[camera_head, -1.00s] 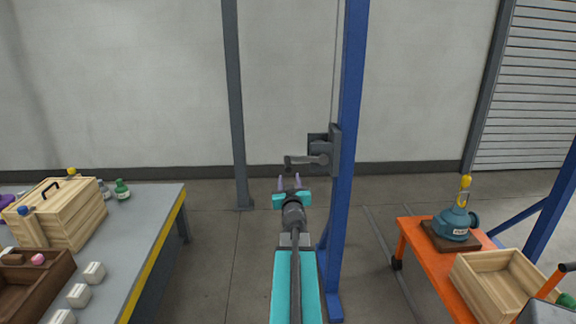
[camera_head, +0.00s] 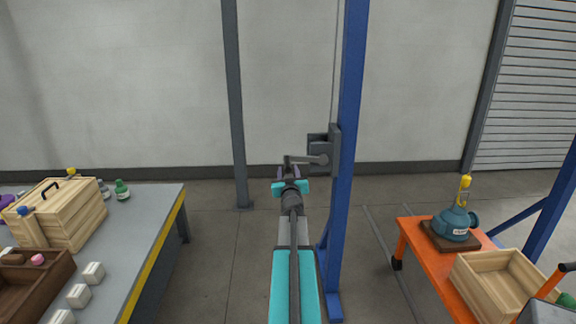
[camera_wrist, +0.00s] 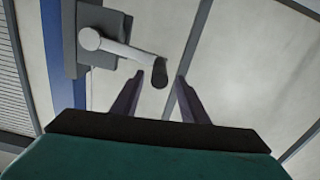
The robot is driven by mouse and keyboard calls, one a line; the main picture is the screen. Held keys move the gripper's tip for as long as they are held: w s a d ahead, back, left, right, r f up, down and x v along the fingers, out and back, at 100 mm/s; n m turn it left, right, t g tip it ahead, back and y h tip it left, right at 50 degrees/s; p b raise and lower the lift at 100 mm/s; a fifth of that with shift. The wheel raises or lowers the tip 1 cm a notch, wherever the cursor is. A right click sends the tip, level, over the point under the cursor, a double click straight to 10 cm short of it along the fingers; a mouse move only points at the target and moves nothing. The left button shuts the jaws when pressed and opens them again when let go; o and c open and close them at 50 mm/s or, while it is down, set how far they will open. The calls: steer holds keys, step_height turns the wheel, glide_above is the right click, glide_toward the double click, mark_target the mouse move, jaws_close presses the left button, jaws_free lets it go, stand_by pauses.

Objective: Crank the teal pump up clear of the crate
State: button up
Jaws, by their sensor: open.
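The teal pump (camera_head: 454,222) stands upright on a dark brown base on the orange cart, with a yellow hook (camera_head: 465,182) at its top. The open wooden crate (camera_head: 500,283) is beside it, nearer the camera. The grey crank (camera_head: 308,159) is on a winch box (camera_head: 334,148) on the blue post, its arm pointing left. My gripper (camera_head: 290,173) is open just below the crank's left end. In the wrist view the dark crank grip (camera_wrist: 160,74) appears between the two fingertips (camera_wrist: 160,80); I cannot tell whether they touch it.
The blue post (camera_head: 347,170) rises just right of my gripper. A grey workbench (camera_head: 150,215) with a wooden box, a tray and several white blocks is at the left. The orange cart (camera_head: 432,257) is at the right. Floor is free between bench and post.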

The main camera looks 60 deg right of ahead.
mark_target(287, 164)
steer(key=shift+x, duration=3.2)
